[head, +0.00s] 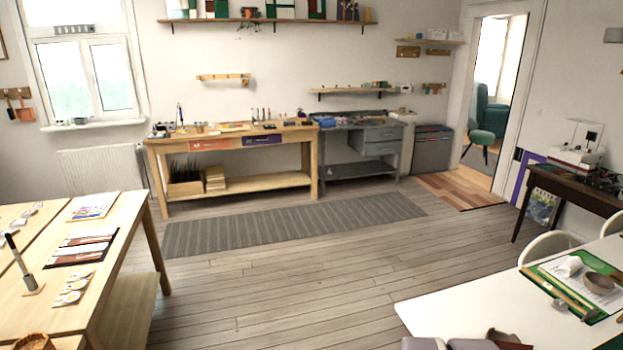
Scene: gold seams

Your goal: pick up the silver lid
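I cannot make out a silver lid in the head view. Small items lie on the wooden workbench (223,132) and the grey workbench (345,128) at the far wall, too small to tell apart. On the white table (455,298) at the lower right, a grey-brown bowl-like piece (598,283) and a white crumpled piece (570,266) lie on a green mat (543,281). My gripper is not in view.
A long wooden table (118,252) stands at the left with cards and a small lamp-like stand (33,283). A striped rug (290,224) lies before the benches. The plank floor (290,290) between the tables is clear. A dark desk (575,188) stands right of the doorway.

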